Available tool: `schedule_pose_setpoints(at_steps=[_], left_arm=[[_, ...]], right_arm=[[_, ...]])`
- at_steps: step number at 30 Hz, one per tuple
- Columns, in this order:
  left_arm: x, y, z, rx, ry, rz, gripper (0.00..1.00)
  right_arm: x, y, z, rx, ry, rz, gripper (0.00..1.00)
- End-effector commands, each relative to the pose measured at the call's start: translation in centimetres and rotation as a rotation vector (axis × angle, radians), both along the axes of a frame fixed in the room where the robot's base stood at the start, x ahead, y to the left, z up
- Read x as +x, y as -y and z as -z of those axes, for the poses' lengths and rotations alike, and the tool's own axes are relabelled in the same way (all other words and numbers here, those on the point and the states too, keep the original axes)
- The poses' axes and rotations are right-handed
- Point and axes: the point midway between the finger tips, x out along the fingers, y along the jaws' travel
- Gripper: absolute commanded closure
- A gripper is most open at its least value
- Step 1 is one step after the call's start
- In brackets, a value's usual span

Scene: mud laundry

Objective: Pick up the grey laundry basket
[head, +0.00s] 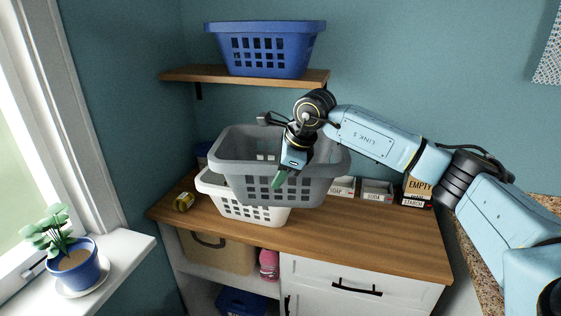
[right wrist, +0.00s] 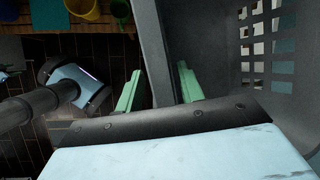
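The grey laundry basket (head: 225,151) stands over the white basket (head: 215,197) on the wooden counter and hides much of it. I cannot tell how deep it sits in it. My right gripper (head: 284,174) points down at the grey basket's front rim, with a green finger outside its front wall. In the right wrist view, the grey basket (right wrist: 222,50) fills the right side. My right gripper (right wrist: 160,88) has its fingers spread, one on each side of the basket wall, with a gap showing. My left gripper is not in view.
A blue basket (head: 265,50) sits on the wall shelf (head: 185,74) above. The counter (head: 345,232) is clear at front right. A potted plant (head: 72,262) stands on the windowsill.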

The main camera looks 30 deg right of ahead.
Motion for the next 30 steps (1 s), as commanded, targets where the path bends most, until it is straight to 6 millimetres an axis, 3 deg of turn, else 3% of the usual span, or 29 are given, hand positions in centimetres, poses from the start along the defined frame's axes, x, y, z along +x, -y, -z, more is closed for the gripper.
schedule_pose_setpoints(at_steps=[1, 8, 20, 23, 30], left_arm=[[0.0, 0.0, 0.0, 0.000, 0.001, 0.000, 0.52], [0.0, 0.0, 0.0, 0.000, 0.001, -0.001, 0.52], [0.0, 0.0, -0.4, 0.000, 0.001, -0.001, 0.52], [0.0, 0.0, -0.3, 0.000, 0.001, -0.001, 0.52], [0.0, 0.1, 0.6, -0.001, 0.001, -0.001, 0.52]], right_arm=[[0.0, 0.0, 0.0, 0.000, 0.000, 0.000, 0.69], [0.0, 0.0, 0.0, 0.000, 0.000, 0.000, 0.99], [0.1, 0.0, -0.6, 0.000, 0.004, 0.000, 1.00], [0.2, 0.0, -1.8, 0.001, 0.009, 0.000, 1.00], [0.1, -0.1, -6.7, 0.001, 0.009, -0.001, 1.00]])
